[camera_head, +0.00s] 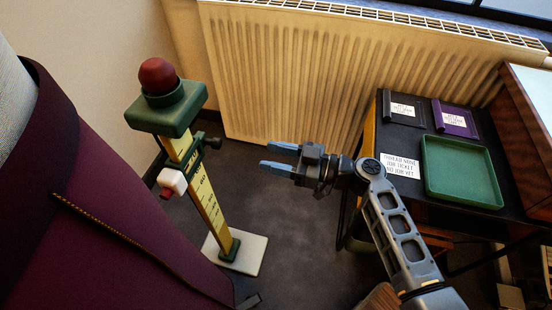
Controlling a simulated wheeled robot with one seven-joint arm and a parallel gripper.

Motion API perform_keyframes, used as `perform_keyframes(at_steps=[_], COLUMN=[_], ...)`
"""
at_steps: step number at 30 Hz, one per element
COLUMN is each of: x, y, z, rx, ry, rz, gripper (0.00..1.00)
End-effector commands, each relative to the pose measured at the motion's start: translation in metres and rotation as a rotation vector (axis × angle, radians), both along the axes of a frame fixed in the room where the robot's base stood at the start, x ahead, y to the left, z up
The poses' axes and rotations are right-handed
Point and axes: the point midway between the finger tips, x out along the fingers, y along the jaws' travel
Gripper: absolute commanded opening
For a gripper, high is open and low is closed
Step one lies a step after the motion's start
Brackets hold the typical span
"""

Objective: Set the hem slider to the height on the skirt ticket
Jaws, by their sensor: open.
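The hem marker (204,193) is a yellow upright scale on a white base plate (243,252), with a green block and a dark red ball on top. Its slider (173,181) has a white block with a red tip at the left and a dark knob at the right. The scale's figures are too small to read. The maroon skirt (110,190) hangs at the left. My gripper (275,157) is open and empty, to the right of the hem marker and apart from it, with blue fingers pointing left. I cannot tell which card is the skirt ticket.
A dark table (440,205) at the right holds a green tray (462,170), a white text card (400,164), a black ticket folder (404,109) and a purple one (455,121). A radiator (330,80) lines the back wall. Grey floor shows between marker and table.

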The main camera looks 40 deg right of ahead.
Motion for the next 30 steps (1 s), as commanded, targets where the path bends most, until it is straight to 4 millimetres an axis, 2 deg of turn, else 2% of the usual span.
perform_keyframes(at_steps=[8,30], x=[0.016,0.08], y=[0.01,0.058], z=[0.004,-0.002], rx=[0.001,-0.002], ry=[-0.012,-0.01], rz=[0.007,0.006], gripper=[0.51,0.51])
